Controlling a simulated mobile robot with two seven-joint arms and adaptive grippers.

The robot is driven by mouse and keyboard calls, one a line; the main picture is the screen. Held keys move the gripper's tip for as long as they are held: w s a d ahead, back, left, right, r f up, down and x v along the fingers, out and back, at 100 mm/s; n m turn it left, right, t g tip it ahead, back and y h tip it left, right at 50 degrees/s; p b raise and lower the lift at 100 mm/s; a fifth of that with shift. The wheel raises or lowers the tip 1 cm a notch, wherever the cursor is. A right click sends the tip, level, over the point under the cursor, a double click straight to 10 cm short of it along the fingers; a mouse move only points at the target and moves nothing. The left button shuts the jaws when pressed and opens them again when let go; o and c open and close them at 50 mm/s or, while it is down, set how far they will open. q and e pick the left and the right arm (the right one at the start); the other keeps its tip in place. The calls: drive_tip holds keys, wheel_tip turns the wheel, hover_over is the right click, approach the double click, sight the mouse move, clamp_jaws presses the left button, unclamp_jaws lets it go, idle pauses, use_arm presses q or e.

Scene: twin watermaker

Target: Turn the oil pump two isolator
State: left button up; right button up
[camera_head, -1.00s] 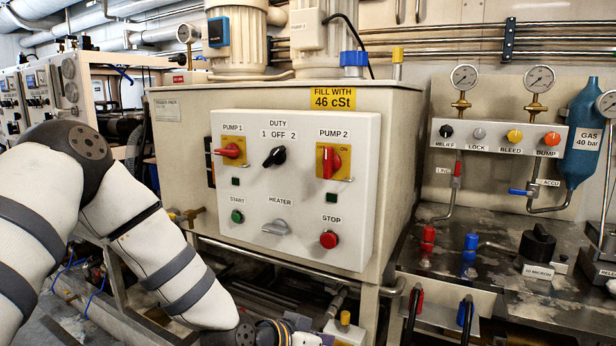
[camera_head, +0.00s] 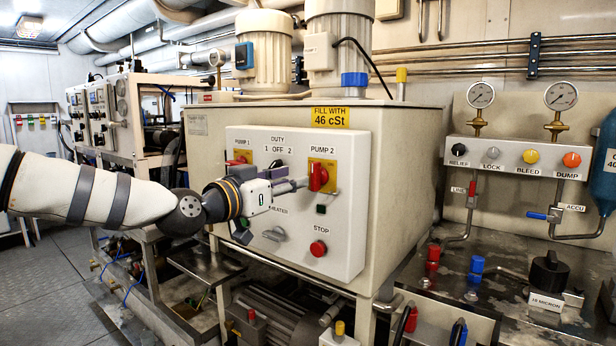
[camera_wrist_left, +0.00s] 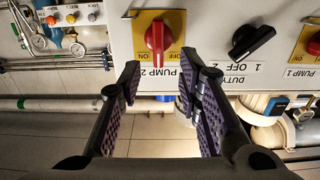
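The pump 2 isolator is a red handle on a yellow plate on the white control panel, seen in the head view (camera_head: 318,177) and at the top of the left wrist view (camera_wrist_left: 157,38). The handle stands upright on its plate. My left gripper (camera_head: 297,185) reaches across the panel from the left, its tips close to the handle's left side in the head view. In the left wrist view the gripper (camera_wrist_left: 161,66) is open and empty. The handle appears beyond and between the two fingertips; I see no contact. My right gripper is not in view.
The black duty selector (camera_wrist_left: 251,41) lies beside the isolator. The heater knob (camera_head: 275,234) and red stop button (camera_head: 318,248) sit lower on the panel. The pump 1 isolator (camera_head: 240,158) is partly hidden by my arm. Gauges (camera_head: 480,95) and relief knobs are at right.

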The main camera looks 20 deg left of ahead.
sight(313, 175)
use_arm(q)
drive_tip(key=x, duration=0.2)
drive_tip(key=b+x, duration=0.1)
drive_tip(key=x, duration=0.4)
drive_tip(key=shift+f+b, duration=0.3)
drive_tip(key=shift+f, duration=0.1)
drive_tip(key=shift+w+d+r, duration=0.15)
drive_tip(key=shift+r, duration=0.2)
clamp_jaws()
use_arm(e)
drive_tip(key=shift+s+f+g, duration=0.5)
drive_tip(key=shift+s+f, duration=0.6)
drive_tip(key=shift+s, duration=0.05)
